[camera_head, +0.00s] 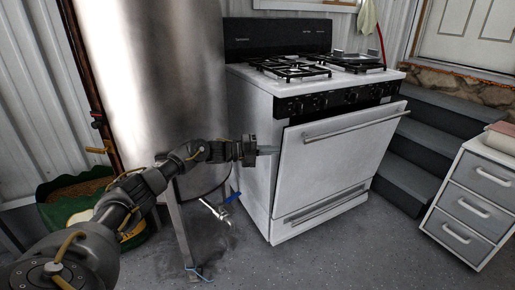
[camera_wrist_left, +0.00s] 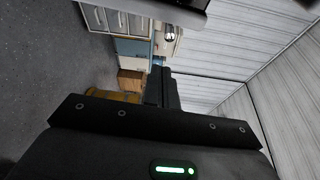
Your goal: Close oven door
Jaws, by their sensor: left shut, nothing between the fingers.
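The white oven (camera_head: 252,130) stands in the middle of the head view. Its oven door (camera_head: 330,160) is partly open, with its top edge tilted out from the body below the knobs. A long bar handle (camera_head: 350,128) runs across the door's top. My left gripper (camera_head: 270,150) is shut and empty, with its fingertips at the left edge of the door. I cannot tell whether they touch it. In the left wrist view, the dark fingers (camera_wrist_left: 160,86) point away together. My right gripper is not in view.
A big shiny metal cylinder (camera_head: 150,70) on legs stands left of the oven, close to my left arm. Grey steps (camera_head: 425,130) and a white drawer cabinet (camera_head: 470,205) are at the right. Floor (camera_head: 340,250) in front of the oven is clear.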

